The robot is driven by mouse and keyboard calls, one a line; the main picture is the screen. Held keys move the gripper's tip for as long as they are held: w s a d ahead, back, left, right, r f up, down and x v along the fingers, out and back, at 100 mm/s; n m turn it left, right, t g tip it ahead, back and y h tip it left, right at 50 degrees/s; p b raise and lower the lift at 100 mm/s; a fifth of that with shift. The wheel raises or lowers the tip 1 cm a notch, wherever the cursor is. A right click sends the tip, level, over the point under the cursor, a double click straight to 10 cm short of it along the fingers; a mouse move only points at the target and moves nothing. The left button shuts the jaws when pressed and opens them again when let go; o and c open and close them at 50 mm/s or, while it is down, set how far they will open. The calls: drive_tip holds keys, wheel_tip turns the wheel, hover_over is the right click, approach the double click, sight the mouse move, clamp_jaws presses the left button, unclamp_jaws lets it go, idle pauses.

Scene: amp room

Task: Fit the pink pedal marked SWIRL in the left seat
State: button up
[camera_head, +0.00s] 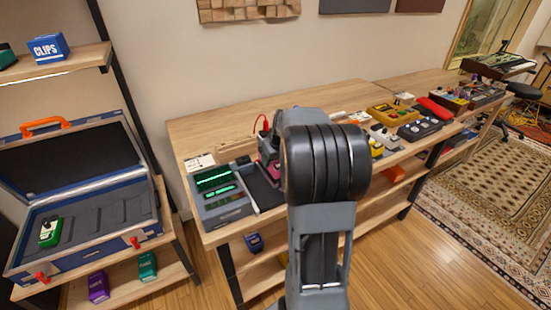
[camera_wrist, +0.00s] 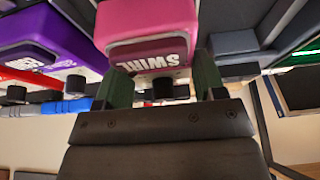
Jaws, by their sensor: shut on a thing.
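The pink pedal marked SWIRL (camera_wrist: 150,28) fills the top middle of the wrist view, its label upside down there. My gripper (camera_wrist: 163,82) is shut on it, one finger at each side. In the head view the pink pedal (camera_head: 274,170) shows only in part, beside my dark wrist, over the left part of the long bench (camera_head: 218,130). A dark flat panel (camera_head: 263,190) lies just below it in the picture. I cannot tell which place is the left seat; my arm hides much of that area.
A grey unit with green displays (camera_head: 217,186) stands left of the dark panel. A purple pedal (camera_wrist: 50,45) is close beside the pink one in the wrist view. Several pedals (camera_head: 420,129) line the bench to the right. An open case (camera_head: 110,225) holds a green pedal (camera_head: 50,232).

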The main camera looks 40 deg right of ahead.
drive_tip(key=shift+f+b, duration=0.8)
idle(1.3)
drive_tip(key=o, duration=1.4)
drive_tip(key=shift+r+p, duration=2.55)
drive_tip(key=shift+r, duration=0.95)
